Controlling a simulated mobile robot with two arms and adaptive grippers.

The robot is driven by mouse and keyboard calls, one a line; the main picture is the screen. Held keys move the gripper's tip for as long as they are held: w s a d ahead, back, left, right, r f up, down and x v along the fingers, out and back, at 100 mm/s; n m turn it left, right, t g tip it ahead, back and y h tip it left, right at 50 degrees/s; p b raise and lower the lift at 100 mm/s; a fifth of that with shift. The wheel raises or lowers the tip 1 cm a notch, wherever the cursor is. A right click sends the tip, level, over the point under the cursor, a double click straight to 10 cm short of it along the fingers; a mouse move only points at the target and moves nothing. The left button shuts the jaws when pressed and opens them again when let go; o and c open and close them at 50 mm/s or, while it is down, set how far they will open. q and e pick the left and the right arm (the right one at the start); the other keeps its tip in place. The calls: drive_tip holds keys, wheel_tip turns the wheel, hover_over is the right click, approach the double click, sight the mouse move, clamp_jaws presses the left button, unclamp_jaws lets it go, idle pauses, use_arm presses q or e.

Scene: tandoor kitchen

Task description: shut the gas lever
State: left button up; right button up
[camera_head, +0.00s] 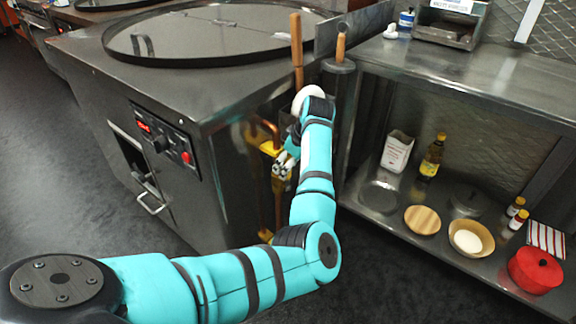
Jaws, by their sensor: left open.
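A yellow part (260,138), which looks like the gas lever, shows on copper-coloured and yellow piping at the right side of the steel tandoor cabinet (120,88). My left gripper (280,172) is open at the end of my teal arm. It is just below and to the right of the yellow part. I cannot tell whether its fingers touch the lever or the pipe. The wrist and arm hide part of the piping, and the lever's exact angle is too small to tell. My right gripper is not in view.
A control panel (163,141) with a red button is on the cabinet front. Two wooden-handled tools (297,50) stand close behind my wrist. A steel shelf (440,215) at the right holds a bottle (432,157), bowls and a red pot (535,270). The dark floor at left is clear.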

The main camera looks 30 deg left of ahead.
use_arm(q)
drive_tip(key=shift+c, duration=0.2)
clamp_jaws()
idle(0.3)
